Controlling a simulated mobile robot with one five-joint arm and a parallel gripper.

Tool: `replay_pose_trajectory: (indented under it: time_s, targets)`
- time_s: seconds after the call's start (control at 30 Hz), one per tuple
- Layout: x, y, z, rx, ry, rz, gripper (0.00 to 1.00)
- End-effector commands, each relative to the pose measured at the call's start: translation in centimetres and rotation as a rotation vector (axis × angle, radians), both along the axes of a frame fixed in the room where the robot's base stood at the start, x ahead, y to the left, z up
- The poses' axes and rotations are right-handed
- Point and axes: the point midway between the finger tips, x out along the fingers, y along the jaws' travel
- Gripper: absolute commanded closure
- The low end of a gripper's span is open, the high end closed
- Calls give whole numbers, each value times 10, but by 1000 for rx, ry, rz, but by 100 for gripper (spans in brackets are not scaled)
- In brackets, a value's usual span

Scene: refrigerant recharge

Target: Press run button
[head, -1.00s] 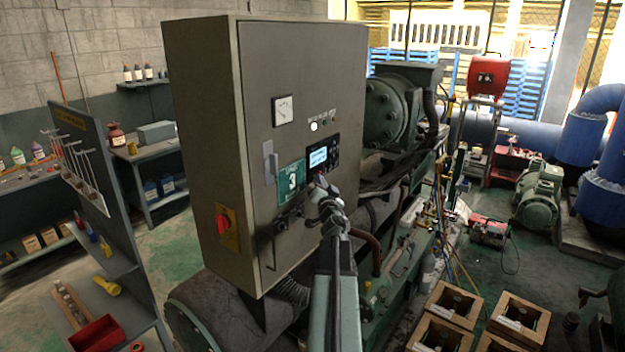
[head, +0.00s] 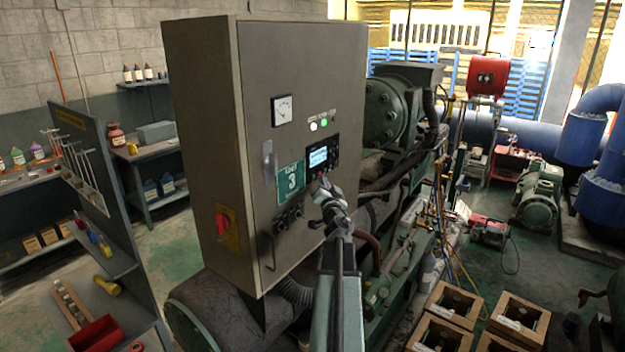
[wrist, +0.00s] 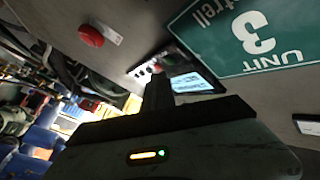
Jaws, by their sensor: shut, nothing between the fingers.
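The grey control cabinet (head: 215,130) carries a lit display panel (head: 319,158) on its front. My gripper (head: 325,184) is shut and empty, just below the display in the head view. In the wrist view the shut fingers (wrist: 158,85) point at the small controls (wrist: 144,70) beside the lit screen (wrist: 193,83). I cannot tell which control is the run button, nor whether the tips touch the panel. Above the display a white lamp (head: 313,126) and a green lamp (head: 324,121) are lit.
A green UNIT 3 sign (head: 291,180) is left of my gripper; it also shows in the wrist view (wrist: 255,35). A red round knob (wrist: 91,35) sticks out from the panel. Pipes and machinery (head: 395,190) stand to the right. Wooden crates (head: 453,303) lie on the floor.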

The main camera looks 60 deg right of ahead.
Motion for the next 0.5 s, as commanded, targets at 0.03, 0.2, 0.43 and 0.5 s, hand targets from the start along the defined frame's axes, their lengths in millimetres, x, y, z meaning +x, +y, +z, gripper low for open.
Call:
replay_pose_trajectory:
  time_s: [0.03, 0.2, 0.43, 0.5]
  targets:
    - [0, 0, 0, 0, 0, 0, 100]
    - [0, 0, 0, -1, 0, 1, 100]
    - [-17, 1, 0, -1, -1, -1, 100]
    - [-25, 1, 0, 0, 0, -1, 100]
